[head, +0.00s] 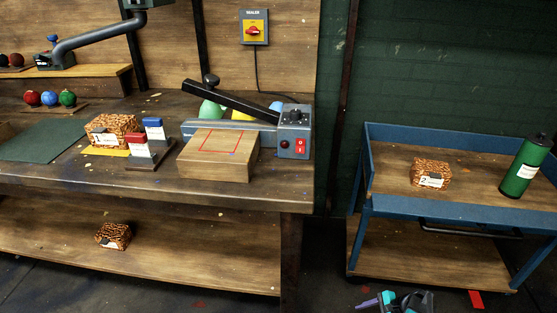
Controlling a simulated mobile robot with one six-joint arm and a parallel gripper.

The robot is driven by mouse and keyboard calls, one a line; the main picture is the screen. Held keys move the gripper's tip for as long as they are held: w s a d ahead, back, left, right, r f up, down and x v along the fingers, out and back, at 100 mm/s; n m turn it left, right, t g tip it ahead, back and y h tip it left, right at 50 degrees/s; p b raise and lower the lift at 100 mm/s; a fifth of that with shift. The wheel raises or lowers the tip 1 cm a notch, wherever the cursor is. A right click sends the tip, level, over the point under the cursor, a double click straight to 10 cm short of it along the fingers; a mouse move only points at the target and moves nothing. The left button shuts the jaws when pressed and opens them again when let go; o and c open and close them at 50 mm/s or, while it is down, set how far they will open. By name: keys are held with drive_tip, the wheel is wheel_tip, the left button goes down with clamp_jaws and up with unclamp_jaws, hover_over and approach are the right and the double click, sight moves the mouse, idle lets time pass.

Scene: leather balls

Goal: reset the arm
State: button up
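Part of my arm, black with teal and a purple piece, shows at the bottom edge, right of centre. My gripper (392,301) seems to be there, low above the floor in front of the blue cart (455,225). It is cut off by the frame, so I cannot see whether its fingers are apart. I see nothing held in it.
A workbench (60,180) fills the left, with a sealer (293,130), a wooden block (215,158) and a patterned pack (113,130). Another pack (113,236) lies on its lower shelf. The cart carries a pack (430,173) and a green bottle (526,166).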

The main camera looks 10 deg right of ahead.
drive_tip(key=s+a+r+n+g+h+p, duration=0.3)
drive_tip(key=s+a+r+n+p, duration=0.4)
drive_tip(key=a, duration=0.4)
drive_tip(key=s+a+r+n+g+h+p, duration=0.3)
drive_tip(key=s+a+r+n+g+p, duration=0.2)
drive_tip(key=s+a+r+n+p, duration=0.3)
drive_tip(key=s+a+r+n, duration=0.1)
drive_tip(key=a+n, duration=0.2)
drive_tip(key=shift+s+a+n+h, duration=0.3)
drive_tip(key=shift+s+a+n, duration=0.1)
drive_tip(key=c, duration=0.7)
